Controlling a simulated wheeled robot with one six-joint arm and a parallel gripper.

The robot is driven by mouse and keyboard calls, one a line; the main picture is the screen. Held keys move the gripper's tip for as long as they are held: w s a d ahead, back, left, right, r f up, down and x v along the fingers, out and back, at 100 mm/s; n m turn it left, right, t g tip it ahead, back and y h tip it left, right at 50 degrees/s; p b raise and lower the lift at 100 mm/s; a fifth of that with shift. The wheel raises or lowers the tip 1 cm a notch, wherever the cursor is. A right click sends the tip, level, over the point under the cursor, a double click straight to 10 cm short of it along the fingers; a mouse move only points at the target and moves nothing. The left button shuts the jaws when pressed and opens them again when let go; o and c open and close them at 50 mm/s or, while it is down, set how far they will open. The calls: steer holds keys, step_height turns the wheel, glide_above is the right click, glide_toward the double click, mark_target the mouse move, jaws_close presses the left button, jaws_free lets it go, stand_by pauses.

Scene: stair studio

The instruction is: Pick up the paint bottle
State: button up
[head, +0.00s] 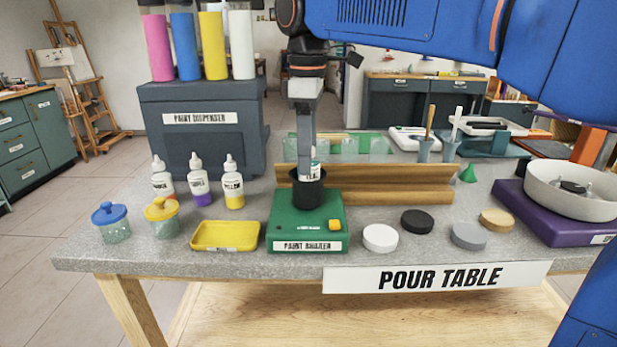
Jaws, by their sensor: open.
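A white paint bottle (316,172) with a partly hidden label stands in the black cup (309,192) of the green paint shaker (285,226). My gripper (308,172) points down over the cup, its jaws open. Its near finger covers most of the bottle, and the far finger is hidden. I cannot tell whether the fingers touch the bottle. Three more white dropper bottles stand in a row to the left: one with a red label (163,180), one with purple paint (200,182) and one with yellow paint (233,185).
A yellow tray (226,247) and two lidded jars (112,226) lie left of the shaker. Several round discs (380,238) are to its right. A wooden rack (395,197) stands close behind it. A grey paint dispenser (205,135) is back left, a bowl (572,207) at right.

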steer(key=shift+f, duration=0.3)
steer(key=shift+c, duration=0.5)
jaws_close()
steer(key=shift+r, duration=0.15)
